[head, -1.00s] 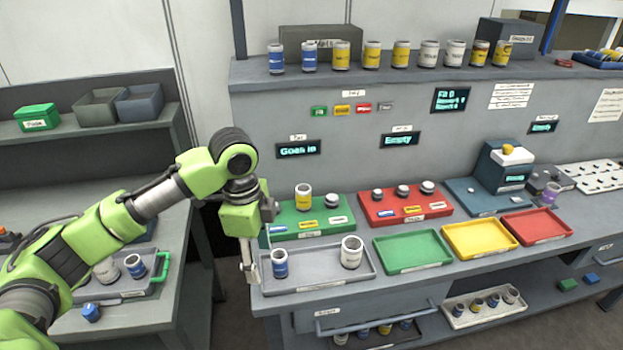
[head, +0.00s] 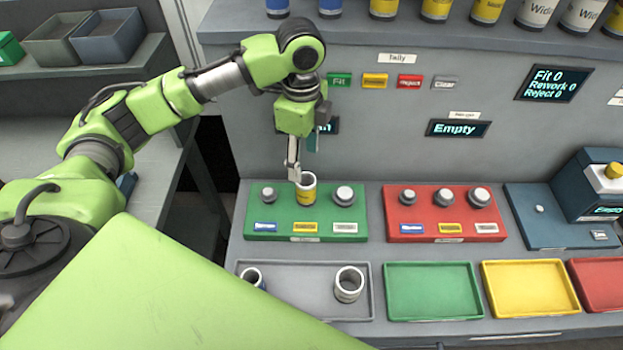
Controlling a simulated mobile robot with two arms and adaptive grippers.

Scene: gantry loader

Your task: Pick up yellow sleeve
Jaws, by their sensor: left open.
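A white sleeve with a yellow band, the yellow sleeve (head: 308,195), stands upright on the green board (head: 262,213), at the middle spot between two grey-and-white plugs. My left gripper (head: 296,178) is open, pointing down at the sleeve's upper left rim. I cannot tell whether its fingers touch the sleeve or straddle it, and one finger is mostly hidden. Other yellow-banded sleeves (head: 436,8) stand on the shelf above. My right gripper is not in view.
A red board (head: 398,222) with several plugs is to the right. In front are a grey tray (head: 310,292) holding a blue-banded and a white sleeve, an empty green tray (head: 430,290) and a yellow tray (head: 530,287). A dark blue machine (head: 580,190) stands far right.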

